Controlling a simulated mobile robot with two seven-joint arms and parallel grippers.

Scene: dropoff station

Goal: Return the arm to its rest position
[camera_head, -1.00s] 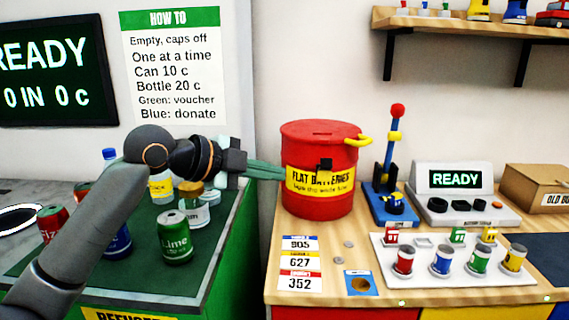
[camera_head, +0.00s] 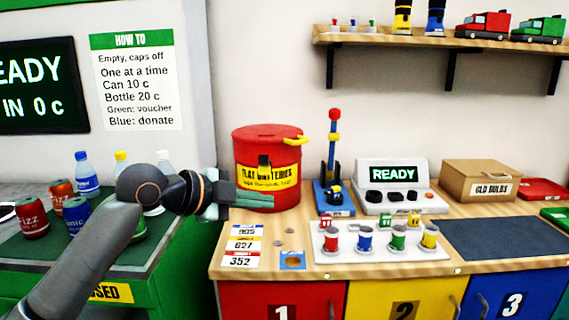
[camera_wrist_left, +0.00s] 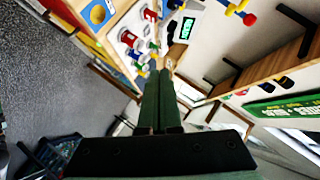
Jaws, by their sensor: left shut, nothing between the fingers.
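My left arm comes in from the left in the head view. Its gripper (camera_head: 252,201) is shut and empty, in front of the lower part of the red flat-batteries drum (camera_head: 268,150). I cannot tell whether it touches the drum. In the left wrist view the two green fingers (camera_wrist_left: 158,100) lie together with nothing between them. My right gripper is not in view.
Cans and bottles stand on the green counter (camera_head: 105,252) behind my arm. The wooden counter (camera_head: 375,266) holds a lever device (camera_head: 333,180), a READY box (camera_head: 393,177), a white tray of coloured spools (camera_head: 345,252) and a carton (camera_head: 482,180). A shelf (camera_head: 440,42) hangs above.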

